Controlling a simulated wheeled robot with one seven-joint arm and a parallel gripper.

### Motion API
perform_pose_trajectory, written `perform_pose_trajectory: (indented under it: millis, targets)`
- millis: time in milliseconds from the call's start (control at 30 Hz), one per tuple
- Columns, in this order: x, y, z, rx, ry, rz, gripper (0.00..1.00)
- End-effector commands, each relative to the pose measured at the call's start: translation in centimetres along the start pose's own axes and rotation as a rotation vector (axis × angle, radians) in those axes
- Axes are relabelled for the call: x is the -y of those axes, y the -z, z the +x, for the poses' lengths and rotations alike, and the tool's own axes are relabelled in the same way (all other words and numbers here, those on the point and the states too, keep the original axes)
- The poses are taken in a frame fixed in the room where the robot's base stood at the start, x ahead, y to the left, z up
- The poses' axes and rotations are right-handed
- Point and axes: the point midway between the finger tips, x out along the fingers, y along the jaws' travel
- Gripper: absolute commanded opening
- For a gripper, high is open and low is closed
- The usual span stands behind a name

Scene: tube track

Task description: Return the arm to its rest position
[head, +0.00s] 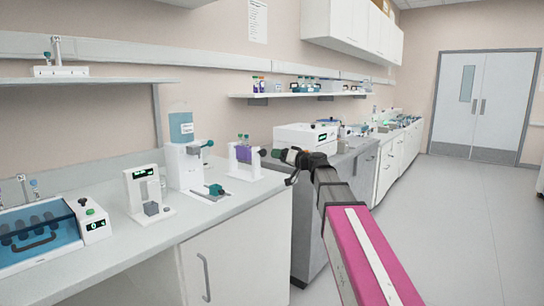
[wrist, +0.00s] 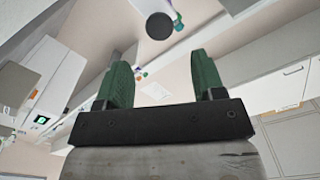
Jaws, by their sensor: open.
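My arm (head: 368,250), with a pink link, reaches up from the bottom right in the head view, beside the counter. My gripper (head: 270,153) is at its far end, pointing left, just right of a white stand with a purple block (head: 243,154) in the picture. I cannot tell the gap between them. In the wrist view my gripper (wrist: 163,80) shows two green fingers, spread apart with nothing between them. A dark round thing (wrist: 159,26) shows beyond the fingers; I cannot tell what it is.
The near counter (head: 225,205) holds a stand with a blue bottle (head: 181,127), a white device with a small display (head: 143,187) and a blue water bath (head: 40,240). A white box device (head: 300,137) stands further back. Open floor (head: 460,210) lies to the right.

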Motion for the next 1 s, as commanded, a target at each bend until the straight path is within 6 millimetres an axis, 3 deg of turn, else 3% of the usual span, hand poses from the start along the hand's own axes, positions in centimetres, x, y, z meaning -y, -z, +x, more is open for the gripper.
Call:
perform_pose_trajectory:
  millis: [167,500,600,667,767,1000]
  targets:
    - [0.0,0.0,-1.4,-0.001,-0.001,0.0,0.62]
    - [0.0,0.0,-1.5,0.001,0.0,0.0,0.62]
    - [-0.3,-1.0,-1.7,0.021,-0.01,0.006,0.62]
    - [-0.9,-2.6,-1.9,0.055,-0.027,0.014,0.62]
    - [-2.5,-7.0,-2.8,0.152,-0.079,0.042,0.62]
    - [-7.0,-20.7,-7.4,0.474,-0.28,0.142,0.62]
